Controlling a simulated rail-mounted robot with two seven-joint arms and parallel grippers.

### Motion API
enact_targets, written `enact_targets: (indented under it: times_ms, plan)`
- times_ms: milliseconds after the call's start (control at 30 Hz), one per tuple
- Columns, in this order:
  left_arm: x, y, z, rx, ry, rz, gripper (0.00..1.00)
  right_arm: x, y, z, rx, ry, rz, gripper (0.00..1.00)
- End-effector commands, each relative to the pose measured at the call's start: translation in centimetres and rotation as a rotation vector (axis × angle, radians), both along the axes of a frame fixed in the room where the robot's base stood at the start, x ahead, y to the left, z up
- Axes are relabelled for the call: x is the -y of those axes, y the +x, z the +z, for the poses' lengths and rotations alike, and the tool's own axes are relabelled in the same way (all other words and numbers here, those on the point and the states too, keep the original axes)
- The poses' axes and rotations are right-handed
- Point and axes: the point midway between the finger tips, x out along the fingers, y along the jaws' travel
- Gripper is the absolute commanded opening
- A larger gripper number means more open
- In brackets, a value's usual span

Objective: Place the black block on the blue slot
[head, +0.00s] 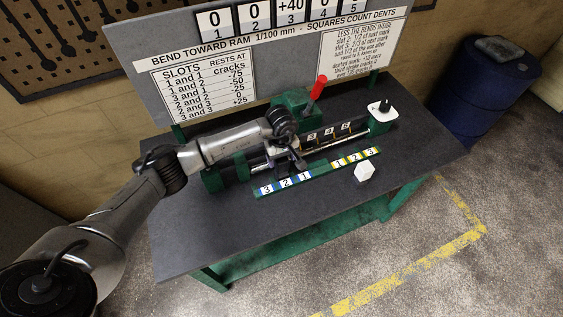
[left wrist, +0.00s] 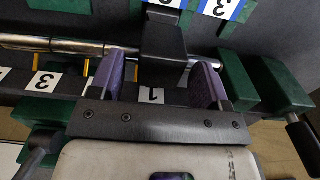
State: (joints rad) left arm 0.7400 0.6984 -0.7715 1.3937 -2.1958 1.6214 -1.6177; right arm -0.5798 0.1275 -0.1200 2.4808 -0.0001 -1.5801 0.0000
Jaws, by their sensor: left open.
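The black block (left wrist: 164,45) sits across the steel shaft, between the two purple fingers of my left gripper (left wrist: 158,65) in the left wrist view. A gap shows on each side of the block, so the gripper is open around it and not closed on it. In the head view my left gripper (head: 288,163) is low over the bench rig and mostly hides the block. The blue slot strip (head: 276,186), marked 3, 2, 1, lies in front of the gripper; part of a blue-edged label (left wrist: 222,8) shows in the left wrist view. My right gripper is in neither view.
A yellow strip (head: 346,162) marked 1, 2, 3 continues to the right of the blue one. A white block (head: 364,172) stands in front of it. A green press with a red lever (head: 318,88) stands behind. The bench front (head: 260,230) is clear.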

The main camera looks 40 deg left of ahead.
Motion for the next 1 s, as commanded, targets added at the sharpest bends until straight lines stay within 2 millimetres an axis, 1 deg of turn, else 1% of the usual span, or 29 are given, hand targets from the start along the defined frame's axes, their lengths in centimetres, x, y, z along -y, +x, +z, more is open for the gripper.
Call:
enact_targets:
  times_ms: [33,200,400,600,767,833,867,967,1000]
  plan:
    - [-0.1,0.1,1.2,0.005,0.001,-0.002,0.7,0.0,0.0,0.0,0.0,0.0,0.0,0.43]
    - [0.0,0.1,4.3,0.004,0.001,-0.001,0.7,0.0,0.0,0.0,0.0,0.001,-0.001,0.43]
    - [0.0,0.0,6.9,0.001,0.0,-0.001,0.7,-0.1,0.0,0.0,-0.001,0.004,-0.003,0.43]
    - [0.0,0.0,8.2,0.0,0.0,0.0,0.7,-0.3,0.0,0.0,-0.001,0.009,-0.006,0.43]
    - [0.2,0.0,8.4,0.001,-0.006,0.0,0.7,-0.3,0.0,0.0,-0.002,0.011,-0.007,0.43]
    - [1.2,-0.1,7.9,0.01,-0.043,0.0,0.7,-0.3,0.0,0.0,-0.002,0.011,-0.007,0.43]
    - [2.0,-0.1,7.6,0.02,-0.073,0.0,0.7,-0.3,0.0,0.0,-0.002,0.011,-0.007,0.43]
    - [6.8,-0.7,6.2,0.056,-0.257,0.022,0.7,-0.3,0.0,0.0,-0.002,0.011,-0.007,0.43]
    - [9.4,-1.0,5.7,0.071,-0.366,0.044,0.7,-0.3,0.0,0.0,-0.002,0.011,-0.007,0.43]
